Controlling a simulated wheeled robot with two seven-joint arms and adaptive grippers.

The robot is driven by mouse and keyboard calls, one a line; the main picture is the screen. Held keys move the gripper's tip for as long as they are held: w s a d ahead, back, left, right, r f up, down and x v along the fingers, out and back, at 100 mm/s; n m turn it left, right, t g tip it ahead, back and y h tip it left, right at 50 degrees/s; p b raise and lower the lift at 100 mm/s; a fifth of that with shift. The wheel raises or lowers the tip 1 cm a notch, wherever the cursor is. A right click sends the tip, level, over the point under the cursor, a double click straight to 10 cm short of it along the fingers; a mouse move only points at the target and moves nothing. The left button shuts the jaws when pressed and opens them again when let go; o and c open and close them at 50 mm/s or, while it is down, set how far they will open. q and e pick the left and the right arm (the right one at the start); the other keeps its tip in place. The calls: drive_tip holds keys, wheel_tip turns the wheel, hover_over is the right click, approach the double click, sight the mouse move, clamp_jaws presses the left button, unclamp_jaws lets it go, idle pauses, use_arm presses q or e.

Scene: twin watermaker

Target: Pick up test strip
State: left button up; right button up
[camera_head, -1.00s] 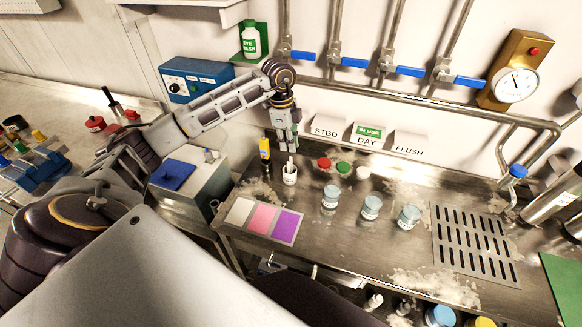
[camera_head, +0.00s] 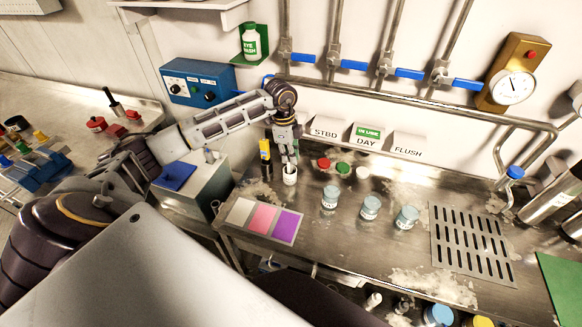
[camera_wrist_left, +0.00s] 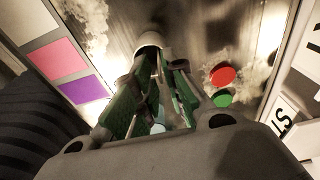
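My left gripper (camera_head: 287,152) points down just above the small white cup (camera_head: 290,178) on the steel bench. In the left wrist view the two green-padded fingers (camera_wrist_left: 158,95) stand apart, with the white cup (camera_wrist_left: 150,40) beyond their tips. The test strip cannot be made out clearly now; the fingertips cover the cup's mouth in the head view. Something pale shows low between the fingers in the wrist view, but I cannot tell what it is. My right gripper is not in view.
A yellow-and-black bottle (camera_head: 265,155) stands close left of the gripper. Red (camera_head: 323,163) and green (camera_head: 343,168) caps lie to the right. Valve pipes and label signs line the wall behind.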

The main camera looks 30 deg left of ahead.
use_arm(q)
drive_tip(key=shift+d+f, duration=0.15)
drive_tip(key=shift+f, duration=1.05)
clamp_jaws()
wheel_tip(320, 180, up, 10)
drive_tip(key=shift+f+b, duration=0.1)
drive_tip(key=shift+b, duration=0.55)
drive_tip(key=shift+s+r+p, duration=0.1)
drive_tip(key=shift+r+p, duration=0.1)
drive_tip(key=shift+p, duration=0.15)
